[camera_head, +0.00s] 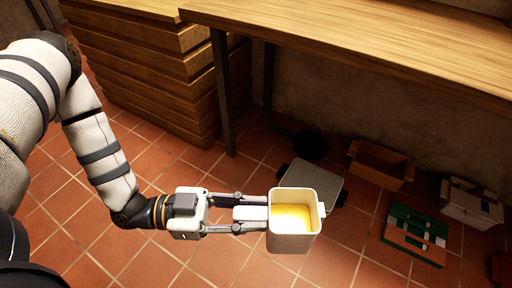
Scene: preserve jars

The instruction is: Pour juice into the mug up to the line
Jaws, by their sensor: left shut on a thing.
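I cannot tell whether this vessel is the mug or a juice jug. No second vessel with a fill line shows. My right gripper is not in view.
A wooden counter (400,45) spans the top right. Below it on the floor are a grey flat box (318,180), a dark pan (312,144), a wooden crate (380,166), a green-and-white item (415,233) and a white box (470,204). Tiles (110,255) at lower left are clear.

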